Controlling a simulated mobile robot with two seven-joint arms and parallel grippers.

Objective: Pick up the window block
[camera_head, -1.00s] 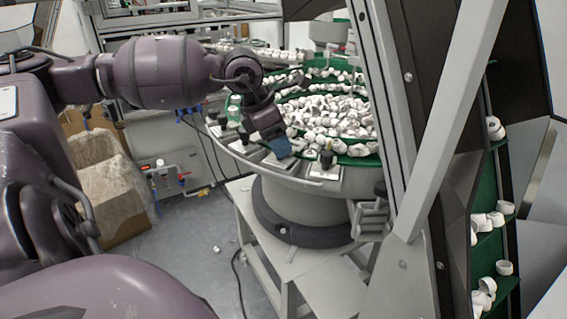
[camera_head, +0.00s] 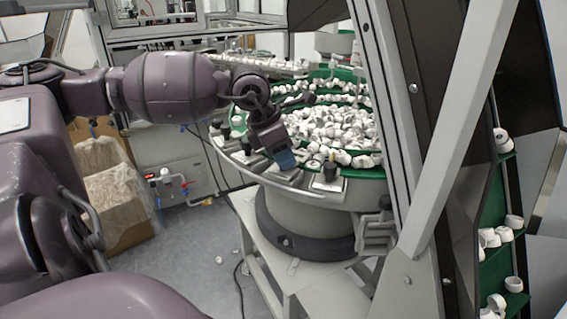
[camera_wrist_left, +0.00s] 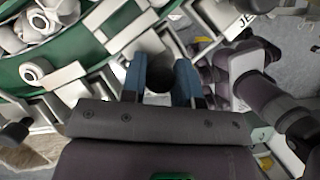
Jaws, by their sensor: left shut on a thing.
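My left gripper (camera_head: 284,162) points down at the near rim of the round feeder bowl (camera_head: 315,190). Its blue fingers (camera_wrist_left: 160,82) are shut on a dark round knob (camera_wrist_left: 158,73) in the left wrist view. The knob appears to belong to the window block (camera_head: 284,177), a flat grey block at the rim under the fingertips. The fingers hide much of this block, and I cannot tell whether it is lifted off the rim. My right gripper is not in view.
White caps (camera_head: 335,130) fill the green bowl just behind the gripper. Another block with a dark knob (camera_head: 330,171) sits to the right on the rim. A slanted grey frame post (camera_head: 455,140) stands further right. A cardboard box (camera_head: 120,205) is on the floor at left.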

